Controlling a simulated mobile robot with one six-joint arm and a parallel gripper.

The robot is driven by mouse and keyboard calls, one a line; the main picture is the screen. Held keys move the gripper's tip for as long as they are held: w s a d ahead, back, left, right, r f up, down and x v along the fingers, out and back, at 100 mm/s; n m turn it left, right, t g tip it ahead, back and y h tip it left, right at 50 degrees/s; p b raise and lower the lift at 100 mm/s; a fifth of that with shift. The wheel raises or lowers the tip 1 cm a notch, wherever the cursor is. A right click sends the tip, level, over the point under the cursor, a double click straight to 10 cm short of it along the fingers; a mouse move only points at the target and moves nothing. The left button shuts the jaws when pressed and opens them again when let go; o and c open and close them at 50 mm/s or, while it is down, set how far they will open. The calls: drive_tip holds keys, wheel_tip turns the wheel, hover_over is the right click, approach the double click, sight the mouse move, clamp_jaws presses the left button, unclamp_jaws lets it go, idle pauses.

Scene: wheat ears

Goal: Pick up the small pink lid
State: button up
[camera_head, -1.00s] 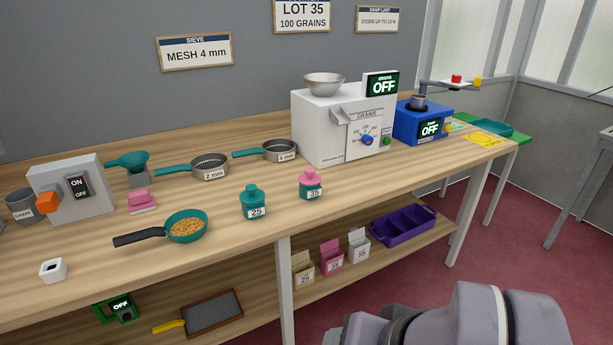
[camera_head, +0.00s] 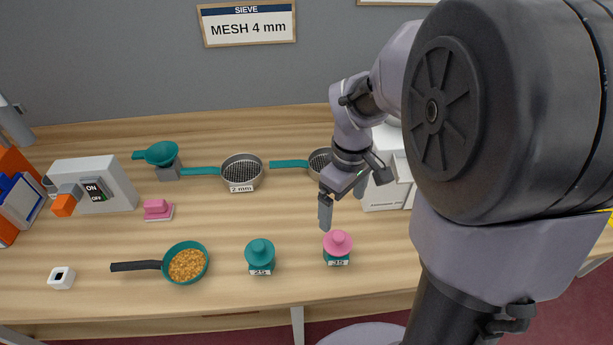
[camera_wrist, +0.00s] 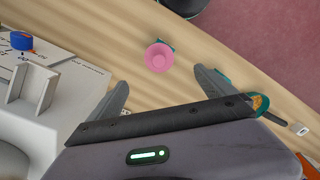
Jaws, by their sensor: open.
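The small pink lid (camera_head: 338,241) sits on the teal jar labelled 35 (camera_head: 337,259), near the front of the bench. In the wrist view the pink lid (camera_wrist: 158,57) shows from above, ahead of the fingers and roughly between their lines, and it hides most of the jar. My gripper (camera_head: 340,210) is open and empty, above and behind the lid, and apart from it. In the wrist view my gripper (camera_wrist: 160,85) has its two fingers spread wide.
A teal-lidded jar labelled 25 (camera_head: 260,257) stands left of the pink-lidded jar. A teal pan of grain (camera_head: 205,262) is further left. Sieves (camera_head: 242,172) lie behind. The white grain machine (camera_head: 385,190) is partly hidden by my arm. Bare bench surrounds the jar.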

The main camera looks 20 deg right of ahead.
sight(339, 235)
wheel_tip(339, 235, down, 9)
drive_tip(key=b, duration=0.2)
drive_tip(key=shift+r+b, duration=0.15)
drive_tip(key=shift+b, duration=0.25)
wheel_tip(339, 235, down, 5)
drive_tip(key=shift+w+d+r+b, duration=0.1)
drive_tip(key=shift+b, duration=1.1)
drive_tip(key=shift+r, duration=0.15)
drive_tip(key=shift+c, duration=0.8)
drive_tip(key=c, duration=1.3)
drive_tip(key=shift+r, duration=0.1)
